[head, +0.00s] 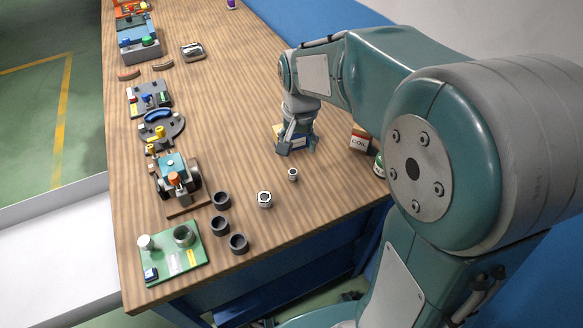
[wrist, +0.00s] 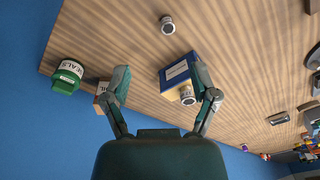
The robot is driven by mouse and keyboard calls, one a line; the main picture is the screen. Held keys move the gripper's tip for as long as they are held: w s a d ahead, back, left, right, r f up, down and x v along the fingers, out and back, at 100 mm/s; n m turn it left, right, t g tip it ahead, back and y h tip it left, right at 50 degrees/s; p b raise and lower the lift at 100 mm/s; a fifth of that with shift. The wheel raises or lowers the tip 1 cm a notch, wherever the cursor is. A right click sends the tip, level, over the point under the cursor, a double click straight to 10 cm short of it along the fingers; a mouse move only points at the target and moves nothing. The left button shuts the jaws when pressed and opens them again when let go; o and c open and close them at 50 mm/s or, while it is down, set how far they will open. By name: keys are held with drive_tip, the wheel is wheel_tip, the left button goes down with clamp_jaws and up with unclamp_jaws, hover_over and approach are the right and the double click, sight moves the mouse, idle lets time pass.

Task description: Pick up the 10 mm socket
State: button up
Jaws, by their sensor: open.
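Two silver sockets stand on the bench in the head view, a larger one (head: 264,199) and a smaller one (head: 293,174). The wrist view shows one socket (wrist: 167,25) on bare wood ahead of the fingers and another small, labelled silver piece (wrist: 187,95) beside the right finger, against a blue and yellow box (wrist: 178,72). I cannot read which is the 10 mm socket. My gripper (head: 295,148) points down over the box, with its fingers spread and empty; it also shows in the wrist view (wrist: 163,82). It partly hides the box in the head view.
A COIL box (head: 361,140) and a green SEALS jar (wrist: 67,76) stand by the bench's right edge. Several dark cups (head: 220,225), a green board (head: 172,252) and a small machine (head: 175,180) lie to the left. Bare wood surrounds the two sockets.

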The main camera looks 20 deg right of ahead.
drive_tip(key=m+g, duration=0.1)
hover_over(293, 171)
wheel_tip(293, 171, down, 5)
drive_tip(key=shift+s+a+f+m, duration=0.15)
drive_tip(key=shift+a+f+m, duration=0.15)
drive_tip(key=shift+a+f, duration=0.25)
drive_tip(key=f, duration=0.2)
drive_tip(key=d+f, duration=0.1)
drive_tip(key=f, duration=0.2)
wheel_tip(293, 171, down, 5)
drive_tip(key=shift+a, duration=0.1)
drive_tip(key=c, duration=0.3)
clamp_jaws()
